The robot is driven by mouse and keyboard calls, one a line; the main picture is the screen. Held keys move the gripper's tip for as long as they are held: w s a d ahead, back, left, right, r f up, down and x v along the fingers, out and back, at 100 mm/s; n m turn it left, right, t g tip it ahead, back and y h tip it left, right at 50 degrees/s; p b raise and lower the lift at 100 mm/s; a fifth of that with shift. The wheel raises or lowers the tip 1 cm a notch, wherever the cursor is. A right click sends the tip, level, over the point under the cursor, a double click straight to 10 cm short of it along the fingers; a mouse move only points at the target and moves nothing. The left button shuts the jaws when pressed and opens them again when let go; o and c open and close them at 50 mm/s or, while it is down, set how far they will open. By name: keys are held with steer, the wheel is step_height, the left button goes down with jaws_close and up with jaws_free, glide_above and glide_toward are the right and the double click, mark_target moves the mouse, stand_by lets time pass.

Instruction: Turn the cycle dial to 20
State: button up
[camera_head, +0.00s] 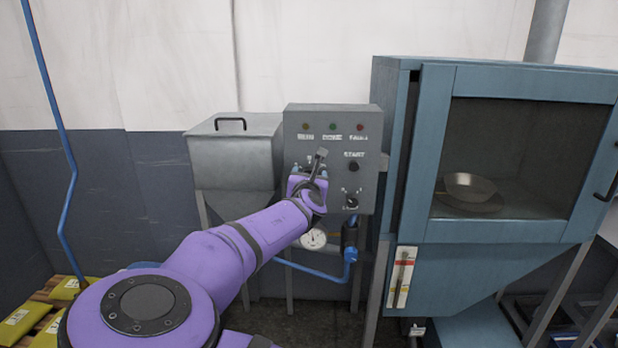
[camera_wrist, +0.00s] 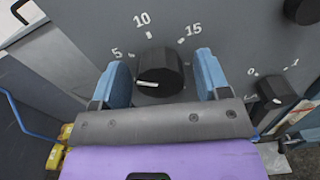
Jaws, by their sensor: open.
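The cycle dial (camera_wrist: 158,65) is a black knob on the grey control panel (camera_head: 370,120). The marks 5, 10 and 15 show around it in the wrist view; 20 is not visible there. A short white line shows on the knob's near face, but I cannot tell which number it points to. My gripper (camera_wrist: 161,66) is open, with one blue finger on each side of the dial. Small gaps seem to show between fingers and knob. In the head view my gripper (camera_head: 315,172) is at the panel and hides the dial.
A smaller 0/1 switch (camera_wrist: 272,92) sits right of the dial, low on the panel (camera_head: 352,202). The START button (camera_head: 353,167) is above it. A blue cabinet with a window (camera_head: 500,232) stands to the right, a grey hopper (camera_head: 232,150) to the left. A gauge (camera_head: 313,239) hangs below.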

steer(key=c, duration=0.9)
